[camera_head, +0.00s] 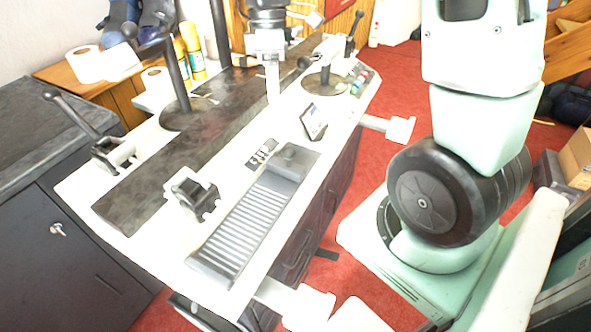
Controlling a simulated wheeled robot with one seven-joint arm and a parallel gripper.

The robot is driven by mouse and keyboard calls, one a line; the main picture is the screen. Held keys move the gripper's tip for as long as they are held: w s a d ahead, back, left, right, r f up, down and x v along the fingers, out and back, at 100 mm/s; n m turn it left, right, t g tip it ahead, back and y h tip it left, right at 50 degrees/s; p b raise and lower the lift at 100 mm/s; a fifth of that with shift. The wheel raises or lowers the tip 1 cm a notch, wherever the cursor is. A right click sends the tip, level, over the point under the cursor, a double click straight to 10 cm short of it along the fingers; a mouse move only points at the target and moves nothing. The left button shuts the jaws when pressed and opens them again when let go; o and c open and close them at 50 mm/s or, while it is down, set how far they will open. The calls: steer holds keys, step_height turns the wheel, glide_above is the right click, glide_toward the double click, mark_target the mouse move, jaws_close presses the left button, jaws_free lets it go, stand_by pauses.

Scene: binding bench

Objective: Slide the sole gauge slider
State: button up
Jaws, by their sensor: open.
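The sole gauge (238,228) is a long dark grey plate with a ribbed bed, lying aslant on the front right of the white bench top.
A small tilted screen (314,122) stands just beyond the slider. A dark clamp block (194,194) sits left of the gauge. A dark post (177,80) and a lever stand (325,82) rise farther back. White paper rolls (85,64) lie on a wooden shelf.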

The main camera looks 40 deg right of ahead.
mark_target(288, 147)
steer(key=f, duration=0.6)
steer(key=s+d+f, duration=0.1)
steer(key=f, duration=0.5)
steer(key=s+f, duration=0.1)
steer(key=f, duration=0.5)
steer(key=shift+s+d+b, duration=0.2)
steer(key=shift+s+b, duration=0.05)
steer(key=shift+b, duration=0.05)
